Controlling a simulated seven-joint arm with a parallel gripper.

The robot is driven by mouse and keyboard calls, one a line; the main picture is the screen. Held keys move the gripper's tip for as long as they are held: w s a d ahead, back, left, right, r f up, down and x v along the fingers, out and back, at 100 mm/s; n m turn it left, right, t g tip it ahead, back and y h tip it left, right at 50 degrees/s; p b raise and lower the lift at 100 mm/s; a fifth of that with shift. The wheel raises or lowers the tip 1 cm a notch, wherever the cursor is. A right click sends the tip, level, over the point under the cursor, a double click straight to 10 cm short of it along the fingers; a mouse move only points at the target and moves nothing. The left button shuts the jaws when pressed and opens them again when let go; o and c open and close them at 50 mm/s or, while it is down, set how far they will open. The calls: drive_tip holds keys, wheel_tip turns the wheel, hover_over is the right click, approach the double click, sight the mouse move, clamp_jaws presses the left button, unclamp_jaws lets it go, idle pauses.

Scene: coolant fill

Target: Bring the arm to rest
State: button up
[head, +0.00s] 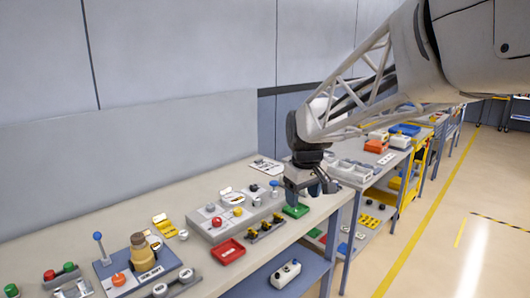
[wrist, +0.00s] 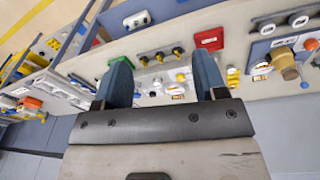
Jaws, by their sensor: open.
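My gripper (head: 312,190) hangs above the right end of the near workbench in the head view, its fingers pointing down beside a green tray (head: 296,210). In the wrist view my gripper (wrist: 165,80) has two blue-grey fingers spread well apart, with nothing between them. It is open and empty. My arm reaches in from the upper right of the head view. Below and between the fingers, the wrist view shows the bench's grey control panel, partly hidden by them.
A red tray (head: 228,251), a grey button panel (head: 228,216) and a blue-grey unit with a tan cylinder (head: 138,240) stand on the workbench. A white box (head: 285,273) is on the lower shelf. More benches stand right; the floor beside them is clear.

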drive_tip(key=s+d+f+m, duration=0.1)
drive_tip(key=s+d+m, duration=0.1)
drive_tip(key=s, duration=0.8)
drive_tip(key=s+d+f+m, duration=0.2)
drive_tip(key=s+d, duration=0.2)
drive_tip(key=s, duration=0.6)
drive_tip(key=s+d+f+m+t, duration=0.1)
drive_tip(key=s+d+f+m, duration=0.1)
drive_tip(key=s, duration=0.8)
drive_tip(key=shift+s+d+f+m, duration=0.2)
drive_tip(key=shift+d+f+m, duration=0.05)
drive_tip(key=shift+d+m, duration=0.15)
